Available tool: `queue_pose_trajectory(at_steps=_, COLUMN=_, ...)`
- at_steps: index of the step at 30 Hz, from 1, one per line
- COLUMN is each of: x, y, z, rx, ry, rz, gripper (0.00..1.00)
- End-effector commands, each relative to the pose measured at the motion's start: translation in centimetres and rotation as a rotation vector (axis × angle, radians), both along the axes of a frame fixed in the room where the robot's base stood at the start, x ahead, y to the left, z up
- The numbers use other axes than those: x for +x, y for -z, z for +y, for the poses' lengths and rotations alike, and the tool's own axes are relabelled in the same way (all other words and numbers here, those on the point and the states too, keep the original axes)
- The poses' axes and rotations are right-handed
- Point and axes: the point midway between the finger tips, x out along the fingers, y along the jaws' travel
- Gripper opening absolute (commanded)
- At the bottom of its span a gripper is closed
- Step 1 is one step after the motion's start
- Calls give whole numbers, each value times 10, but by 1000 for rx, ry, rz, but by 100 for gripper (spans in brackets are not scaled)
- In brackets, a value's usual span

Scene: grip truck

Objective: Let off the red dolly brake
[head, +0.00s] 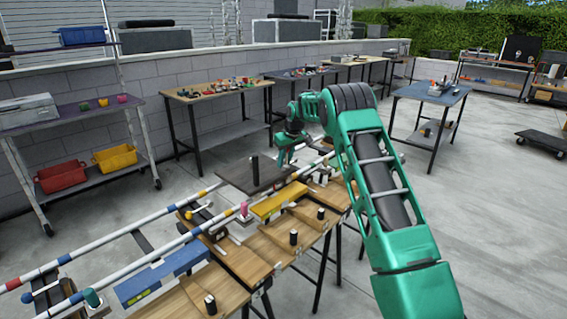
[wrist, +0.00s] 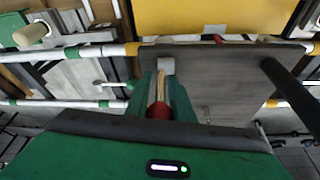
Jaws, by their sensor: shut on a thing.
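The dolly is a dark grey flat platform (head: 236,176) with an upright black post (head: 254,166), set across two striped rails. Its grey deck also fills the right of the wrist view (wrist: 225,85). The red brake knob (wrist: 159,111) sits between the green fingers of my gripper (wrist: 160,100) at the deck's left edge. A pale lever runs from the knob to a small white block (wrist: 166,66). My gripper (head: 286,152) is shut on the red brake, beyond the platform in the head view. The fingers and arm hide the brake there.
Striped rails (head: 100,240) run along a wooden bench (head: 250,262) with black pegs. A yellow block (head: 278,202), a blue block (head: 160,275) and a pink knob (head: 244,209) are near the rails. Other tables line the wall. Open floor lies right.

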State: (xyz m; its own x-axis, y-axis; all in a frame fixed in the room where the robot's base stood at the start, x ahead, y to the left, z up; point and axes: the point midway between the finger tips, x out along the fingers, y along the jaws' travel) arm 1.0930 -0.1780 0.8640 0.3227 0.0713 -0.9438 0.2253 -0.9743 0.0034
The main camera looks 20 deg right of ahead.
Motion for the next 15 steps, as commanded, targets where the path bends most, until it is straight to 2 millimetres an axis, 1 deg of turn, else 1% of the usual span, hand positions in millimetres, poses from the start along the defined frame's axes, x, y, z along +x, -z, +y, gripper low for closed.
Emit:
queue_pose_trajectory(at_steps=1, x=1, y=3, z=5, rx=5, ry=-7, rz=1, gripper=0)
queue_pose_trajectory(at_steps=2, x=1, y=3, z=6, rx=5, ry=-7, rz=0, gripper=26)
queue_pose_trajectory(at_steps=3, x=1, y=2, z=5, rx=5, ry=-7, rz=0, gripper=36)
queue_pose_trajectory(at_steps=4, x=1, y=2, z=5, rx=4, ry=-7, rz=0, gripper=39)
queue_pose_trajectory(at_steps=12, x=0, y=0, z=3, rx=3, ry=-4, rz=-2, gripper=39)
queue_pose_trajectory(at_steps=15, x=0, y=-5, z=2, rx=3, ry=-4, rz=-3, gripper=39)
